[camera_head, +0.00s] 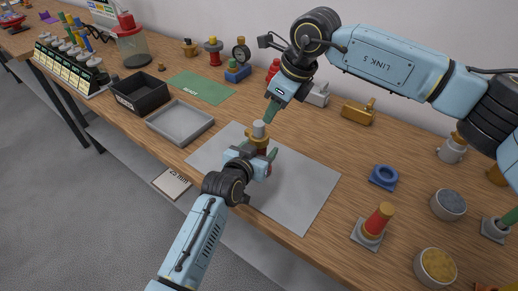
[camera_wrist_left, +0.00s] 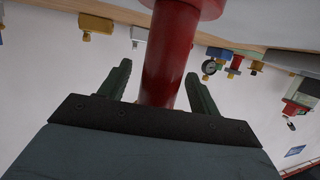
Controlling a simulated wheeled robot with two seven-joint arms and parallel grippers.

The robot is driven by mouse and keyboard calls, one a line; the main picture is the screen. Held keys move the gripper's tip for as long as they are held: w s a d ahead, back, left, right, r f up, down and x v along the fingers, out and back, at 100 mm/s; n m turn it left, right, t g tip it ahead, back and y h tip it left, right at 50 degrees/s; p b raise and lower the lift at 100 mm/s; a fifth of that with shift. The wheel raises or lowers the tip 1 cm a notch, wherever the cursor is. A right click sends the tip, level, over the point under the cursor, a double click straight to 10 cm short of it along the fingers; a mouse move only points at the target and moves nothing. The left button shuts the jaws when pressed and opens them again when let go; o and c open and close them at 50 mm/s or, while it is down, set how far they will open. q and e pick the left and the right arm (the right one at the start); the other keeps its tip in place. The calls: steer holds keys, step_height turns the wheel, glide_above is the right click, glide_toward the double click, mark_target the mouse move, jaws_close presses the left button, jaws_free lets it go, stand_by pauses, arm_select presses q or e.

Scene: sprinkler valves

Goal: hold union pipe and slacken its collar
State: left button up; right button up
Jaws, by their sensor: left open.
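The union pipe stands upright on the grey mat (camera_head: 310,183), with a grey top (camera_head: 259,129) and a brass collar (camera_head: 257,141) below it. Its red lower body (camera_wrist_left: 171,55) fills the middle of the left wrist view, with a wider red part at the top of that picture. My left gripper (camera_head: 258,153) is open, with one green finger on each side of the red body (camera_wrist_left: 158,72); contact is not clear. My right gripper (camera_head: 271,110) points down just above and beside the grey top, apart from the collar. Its finger gap is not clear.
A grey tray (camera_head: 207,119) and a black bin (camera_head: 165,92) stand left of the mat. A red cone-shaped part (camera_head: 379,221), a blue ring part (camera_head: 384,174) and bowls (camera_head: 462,203) stand to the right. A gauge (camera_head: 241,48) and brass fittings line the back.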

arm_select(q)
jaws_close()
jaws_free()
stand_by(0.4)
steer(key=v, duration=1.2)
